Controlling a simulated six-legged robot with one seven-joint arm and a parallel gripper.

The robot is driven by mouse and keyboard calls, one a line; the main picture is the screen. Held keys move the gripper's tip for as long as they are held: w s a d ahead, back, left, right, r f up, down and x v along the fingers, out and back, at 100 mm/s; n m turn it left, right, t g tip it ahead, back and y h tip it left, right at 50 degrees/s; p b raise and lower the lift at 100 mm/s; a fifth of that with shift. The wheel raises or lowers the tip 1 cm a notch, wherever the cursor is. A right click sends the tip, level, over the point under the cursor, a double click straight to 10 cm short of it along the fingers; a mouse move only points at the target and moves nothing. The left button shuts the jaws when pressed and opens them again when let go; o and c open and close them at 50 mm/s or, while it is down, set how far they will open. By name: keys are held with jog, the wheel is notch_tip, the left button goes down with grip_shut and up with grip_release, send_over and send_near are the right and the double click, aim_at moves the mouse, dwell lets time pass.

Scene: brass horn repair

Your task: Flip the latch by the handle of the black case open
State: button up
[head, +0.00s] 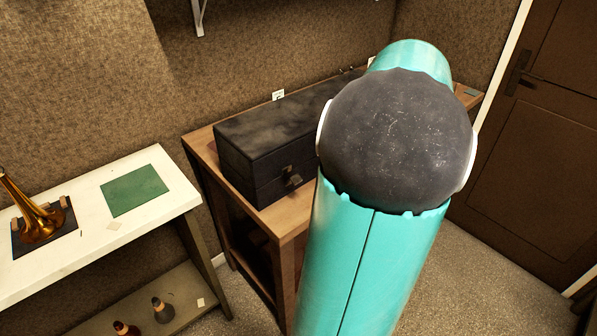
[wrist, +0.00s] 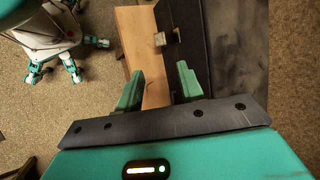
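The black case (head: 265,145) lies closed on a wooden table against the wall. Its right part is hidden behind my arm in the head view. A small metal latch (head: 293,181) shows on its front face. In the wrist view the case (wrist: 193,28) runs down the right of centre, and a latch (wrist: 169,37) sticks out from its side. I cannot tell from these frames whether this is the one by the handle; no handle can be made out. My gripper (wrist: 160,68) is open and empty, its teal fingers apart, short of the latch. The head view does not show it.
The wooden table (head: 201,137) has a narrow free strip before the case. A white bench (head: 75,225) at left holds a brass horn (head: 42,222) and a green mat (head: 134,190). Bottles stand on its lower shelf. A brown door (head: 530,160) is at right.

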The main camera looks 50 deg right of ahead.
aim_at(298, 180)
jog(key=x, duration=1.3)
jog(key=shift+a, duration=0.25)
grip_shut()
